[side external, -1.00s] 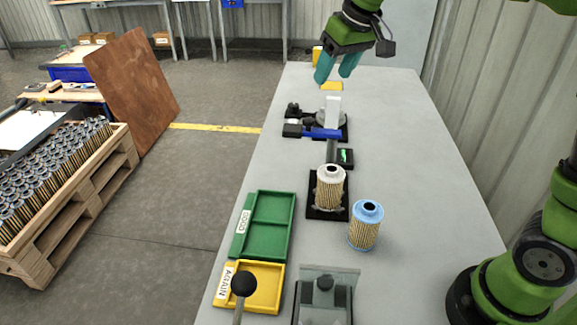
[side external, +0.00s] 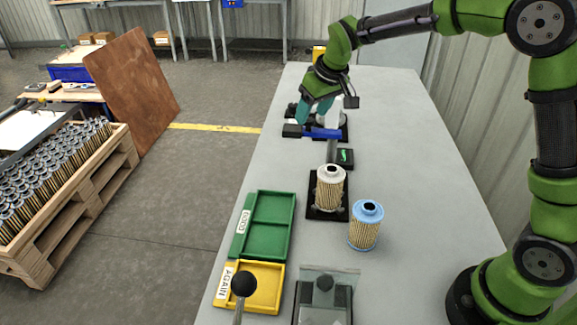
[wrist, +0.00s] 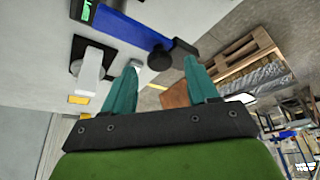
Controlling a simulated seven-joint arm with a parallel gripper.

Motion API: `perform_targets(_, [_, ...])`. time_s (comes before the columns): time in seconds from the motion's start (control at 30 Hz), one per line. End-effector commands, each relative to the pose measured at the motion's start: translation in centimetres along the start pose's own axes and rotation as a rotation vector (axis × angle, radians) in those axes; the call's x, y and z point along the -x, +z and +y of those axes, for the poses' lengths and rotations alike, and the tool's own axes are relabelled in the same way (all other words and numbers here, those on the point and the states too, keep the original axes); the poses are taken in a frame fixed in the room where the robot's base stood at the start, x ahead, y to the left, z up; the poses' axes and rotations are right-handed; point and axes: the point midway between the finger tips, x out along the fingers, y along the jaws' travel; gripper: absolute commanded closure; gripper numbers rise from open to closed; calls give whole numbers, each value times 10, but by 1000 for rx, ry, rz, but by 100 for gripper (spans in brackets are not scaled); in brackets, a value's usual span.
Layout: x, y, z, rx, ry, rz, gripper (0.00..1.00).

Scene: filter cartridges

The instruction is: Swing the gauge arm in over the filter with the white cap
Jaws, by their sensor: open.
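The filter with the white cap (side external: 330,188) stands upright on a black base plate. The gauge arm (side external: 321,133) is a blue bar with a black block at its left end, behind that filter and not over it. My gripper (side external: 311,113) is open, its teal fingers just behind and above the bar's left part. In the wrist view the blue bar (wrist: 125,27) runs in from the top left. Its black round end piece (wrist: 160,57) shows between the two spread fingertips of my gripper (wrist: 161,66). I cannot tell whether the fingers touch it.
A blue-capped filter (side external: 366,228) stands front right of the white-capped one. A green tray (side external: 268,223) and a yellow tray (side external: 279,288) lie at the table's left edge. A small display (side external: 346,159) sits behind the filter. The table's right side is clear.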

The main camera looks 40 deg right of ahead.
Motion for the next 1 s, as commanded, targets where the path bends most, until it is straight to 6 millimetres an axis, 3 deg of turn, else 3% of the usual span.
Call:
perform_targets(0.2, [-18, 0, 0, 0, 0, 1, 42])
perform_targets(0.5, [-20, 0, 0, 0, 0, 1, 42])
perform_targets(0.87, [-19, 0, 0, 0, 0, 1, 97])
perform_targets(1.0, [-19, 0, 0, 0, 0, 1, 100])
